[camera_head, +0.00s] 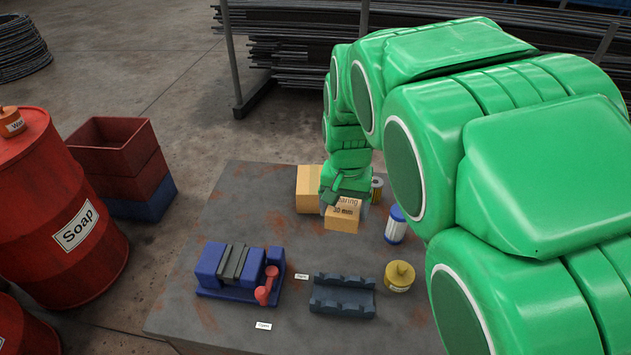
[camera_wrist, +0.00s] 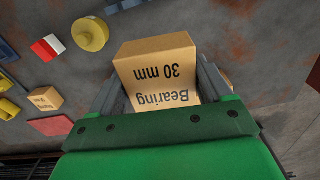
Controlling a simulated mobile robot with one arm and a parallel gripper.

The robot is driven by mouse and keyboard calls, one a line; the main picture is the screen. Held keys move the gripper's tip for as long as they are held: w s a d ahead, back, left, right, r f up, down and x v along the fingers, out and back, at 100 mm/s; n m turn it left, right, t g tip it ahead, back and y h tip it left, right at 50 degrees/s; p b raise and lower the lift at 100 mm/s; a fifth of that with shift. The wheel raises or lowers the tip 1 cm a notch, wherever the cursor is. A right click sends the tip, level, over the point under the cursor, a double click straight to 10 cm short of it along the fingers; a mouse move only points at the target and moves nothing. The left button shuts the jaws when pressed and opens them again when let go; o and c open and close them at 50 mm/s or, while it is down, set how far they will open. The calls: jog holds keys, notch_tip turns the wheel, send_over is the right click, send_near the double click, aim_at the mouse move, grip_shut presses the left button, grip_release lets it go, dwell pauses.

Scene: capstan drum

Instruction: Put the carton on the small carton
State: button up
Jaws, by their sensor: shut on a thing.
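A small carton (camera_wrist: 45,98), tan with a white label, stands apart at the left of the wrist view. I do not see it in the head view, where my arm covers that side.
Another tan box (camera_head: 308,188) stands close behind the held carton on the table (camera_head: 225,205). A blue-and-white can (camera_head: 395,225), yellow canister (camera_head: 400,276), dark cradle (camera_head: 342,296) and blue vise (camera_head: 235,270) stand around.

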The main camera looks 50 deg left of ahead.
jog(key=a+r+n, duration=0.1)
jog(key=a+r, duration=0.3)
jog(key=a, duration=0.3)
send_over(312, 186)
jog(key=shift+d+f, duration=0.15)
jog(key=shift+f, duration=4.6)
jog(key=shift+f, duration=1.75)
jog(key=shift+w, duration=0.1)
jog(key=o, duration=1)
jog(key=shift+f, duration=0.1)
jog(key=shift+o, duration=0.2)
